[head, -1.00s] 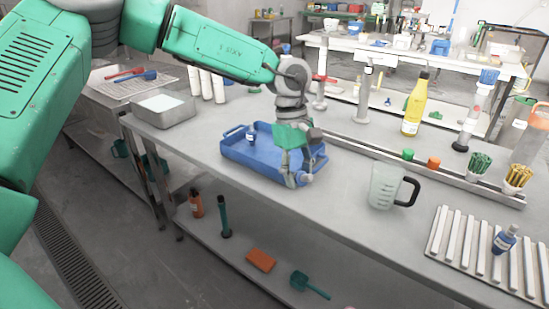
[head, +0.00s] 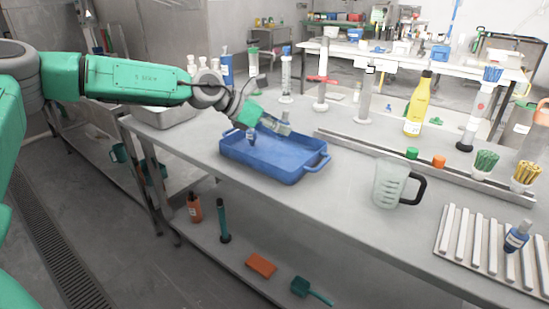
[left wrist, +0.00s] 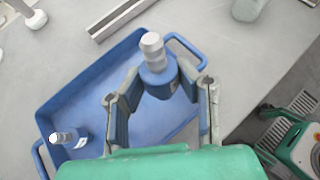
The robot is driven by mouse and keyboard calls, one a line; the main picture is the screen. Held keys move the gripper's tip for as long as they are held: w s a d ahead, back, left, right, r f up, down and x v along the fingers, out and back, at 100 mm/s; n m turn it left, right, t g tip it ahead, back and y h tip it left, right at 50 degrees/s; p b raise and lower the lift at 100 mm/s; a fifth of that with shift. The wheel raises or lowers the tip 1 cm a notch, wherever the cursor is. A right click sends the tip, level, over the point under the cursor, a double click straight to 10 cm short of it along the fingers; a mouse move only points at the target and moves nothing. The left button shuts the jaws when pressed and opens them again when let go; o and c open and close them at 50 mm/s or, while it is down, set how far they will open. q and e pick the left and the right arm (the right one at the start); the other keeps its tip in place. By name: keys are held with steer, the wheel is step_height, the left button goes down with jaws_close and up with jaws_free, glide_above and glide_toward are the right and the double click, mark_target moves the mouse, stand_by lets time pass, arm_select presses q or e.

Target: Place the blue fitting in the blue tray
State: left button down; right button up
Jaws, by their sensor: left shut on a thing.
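My left gripper (head: 276,124) is over the back part of the blue tray (head: 262,170) in the head view. In the left wrist view its two fingers are on either side of a blue fitting (left wrist: 158,78) with a pale stepped cap, and it is shut on it. The blue tray (left wrist: 92,92) lies below. The held fitting is hard to make out in the head view. My right gripper is not in view.
A clear jug (head: 390,184) stands right of the tray. A slatted rack (head: 475,245) with another blue bottle (head: 516,237) is at the right. A yellow bottle (head: 418,105) and cylinders stand behind. The table between tray and jug is clear.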

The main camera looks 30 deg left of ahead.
arm_select(q)
steer(key=w+a+n+t+y+b, duration=0.1)
steer(key=w+a+n+t+y, duration=0.25)
steer(key=a, duration=0.55)
steer(key=b, duration=0.2)
glide_above(260, 156)
steer(key=shift+n+t, duration=0.35)
steer(key=shift+n, duration=0.1)
step_height(260, 156, down, 5)
steer(key=shift+w+r, duration=0.1)
steer(key=f, duration=0.1)
steer(key=f+b, duration=0.1)
steer(key=f, duration=0.1)
steer(key=f+b, duration=0.1)
steer(key=f, duration=0.1)
steer(key=shift+a, duration=0.4)
steer(key=shift+d, duration=0.15)
steer(key=c, duration=1.5)
jaws_free()
steer(key=shift+d+r, duration=0.1)
steer(key=shift+c, duration=0.2)
steer(key=o, duration=0.3)
steer(key=shift+d, duration=0.1)
steer(key=shift+o, duration=0.2)
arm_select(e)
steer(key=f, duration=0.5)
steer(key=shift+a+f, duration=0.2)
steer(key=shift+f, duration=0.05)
